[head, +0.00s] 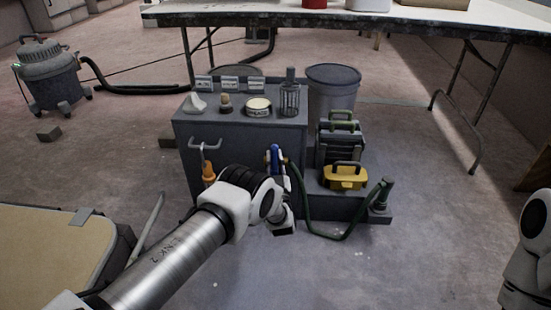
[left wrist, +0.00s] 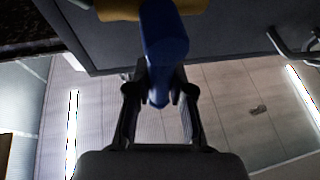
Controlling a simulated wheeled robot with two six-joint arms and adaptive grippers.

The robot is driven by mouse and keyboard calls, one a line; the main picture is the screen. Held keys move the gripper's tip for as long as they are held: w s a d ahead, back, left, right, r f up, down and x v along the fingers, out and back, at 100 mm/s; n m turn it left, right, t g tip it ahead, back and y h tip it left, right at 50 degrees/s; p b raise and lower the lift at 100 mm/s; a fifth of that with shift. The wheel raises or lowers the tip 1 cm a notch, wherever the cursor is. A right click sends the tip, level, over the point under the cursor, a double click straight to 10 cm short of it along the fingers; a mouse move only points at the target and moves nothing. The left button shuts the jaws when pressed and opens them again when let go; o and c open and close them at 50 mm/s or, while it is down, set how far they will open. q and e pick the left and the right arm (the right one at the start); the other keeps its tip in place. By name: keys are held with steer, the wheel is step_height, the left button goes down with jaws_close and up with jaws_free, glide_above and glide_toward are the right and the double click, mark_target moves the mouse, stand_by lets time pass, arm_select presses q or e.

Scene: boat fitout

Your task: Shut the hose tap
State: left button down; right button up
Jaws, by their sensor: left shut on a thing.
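The hose tap shows as a blue lever (head: 274,154) with a brass body (head: 285,160) on the front of a grey cabinet. A green hose (head: 318,234) runs from it. In the left wrist view the blue lever (left wrist: 165,45) hangs down from the brass body (left wrist: 190,7), between the two dark fingers of my left gripper (left wrist: 160,92). The left gripper is shut on the lever. In the head view my left arm reaches the tap from below, and its wrist hides part of the lever and the fingers. My right gripper is out of view.
The grey cabinet (head: 184,165) carries a tin (head: 258,107), a wire cage (head: 290,98) and small items. An orange-handled tool (head: 208,172) hangs left of the tap. A yellow toolbox (head: 346,177) and a bin (head: 333,90) stand right. Open floor lies in front.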

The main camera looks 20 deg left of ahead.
arm_select(q)
steer(key=c, duration=1)
jaws_free()
steer(key=shift+a, duration=0.1)
steer(key=v, duration=1.2)
